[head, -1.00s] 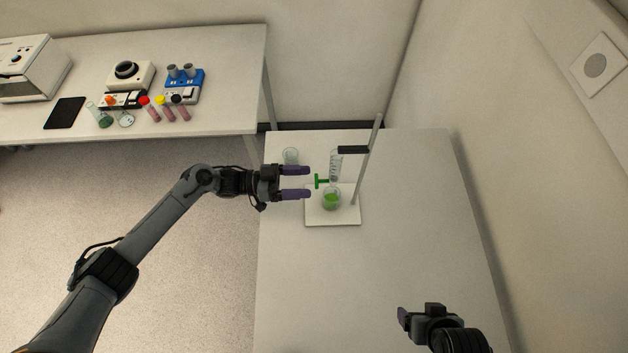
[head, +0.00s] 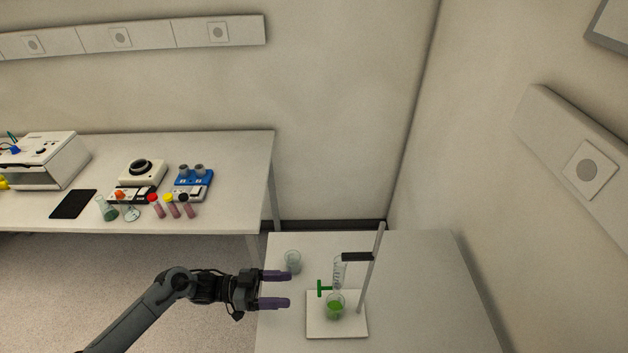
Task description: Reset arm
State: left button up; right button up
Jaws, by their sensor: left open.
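My left gripper (head: 276,289) reaches in from the left at the near table's left edge. Its two purple fingers are apart with nothing between them. To its right a stand with a white base plate (head: 352,328) and a grey rod (head: 371,268) holds a clear graduated tube (head: 339,270) with a green stopcock (head: 324,288). A beaker with green liquid (head: 335,306) stands on the base plate below the tube. An empty-looking glass beaker (head: 292,262) stands behind the gripper. My right gripper is out of the picture.
The near table (head: 430,290) is clear to the right of the stand. The back table (head: 235,150) holds a white machine (head: 50,160), a black tablet (head: 73,204), a flask (head: 107,208), capped tubes (head: 172,207) and a blue device (head: 193,182). Walls close in behind and right.

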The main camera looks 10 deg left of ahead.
pick_arm(q)
jog(key=s+d+f+t+y, duration=0.1)
jog(key=d+y, duration=0.1)
jog(key=d, duration=0.1)
jog(key=s+d+f+n+t+y, duration=0.1)
jog(key=d+f+y, duration=0.1)
jog(key=d, duration=0.2)
jog(key=s+d+f+t+y, duration=0.1)
jog(key=d+f+t, duration=0.1)
jog(key=d, duration=0.1)
jog(key=shift+d+f+y, duration=0.15)
jog(key=shift+y, duration=0.25)
jog(key=s+a+r+n+g+y, duration=0.1)
jog(key=s+a+n+g+y, duration=0.1)
jog(key=s+a+n+y, duration=0.6)
jog(key=s+a+r+n+g+y, duration=0.1)
jog(key=s+a+g+y, duration=0.15)
jog(key=s+a, duration=0.6)
jog(key=d+p+v, duration=0.2)
jog(key=p+v, duration=0.6)
jog(key=d+p+v, duration=0.2)
jog(key=p+v, duration=0.6)
jog(key=v, duration=0.1)
jog(key=shift+w+r+n+y+p, duration=0.35)
jog(key=shift+r+n+y+p, duration=0.05)
jog(key=shift+y, duration=0.05)
